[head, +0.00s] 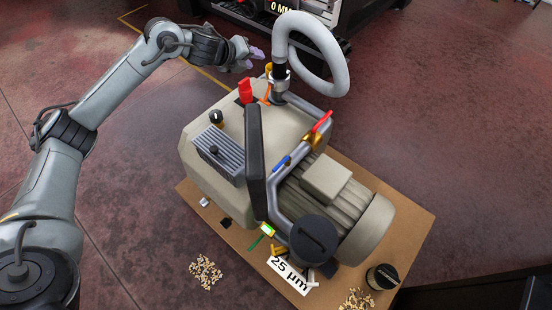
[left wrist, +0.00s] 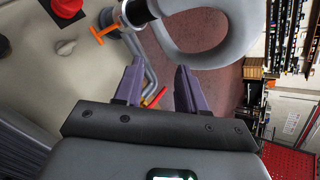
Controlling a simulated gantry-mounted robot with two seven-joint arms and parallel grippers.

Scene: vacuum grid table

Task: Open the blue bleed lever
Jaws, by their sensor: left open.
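The blue bleed lever (head: 281,163) is a small blue handle on the grey pipe along the top of the beige pump (head: 205,145). It lies beside the red-handled valve (head: 321,124) in the head view. My left gripper (head: 259,54) is at the far side of the pump, near the hose fitting and well apart from the blue lever. In the left wrist view its two purple fingers (left wrist: 158,85) are spread with nothing between them. I cannot make out the blue lever in that view. My right gripper is not in view.
A thick grey hose (head: 338,62) loops up beside my left gripper. An orange handle (left wrist: 105,34) and a red knob (head: 245,90) stand near it. A dark upright plate (head: 254,160) rises beside the blue lever. The pump rests on a brown board (head: 400,220).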

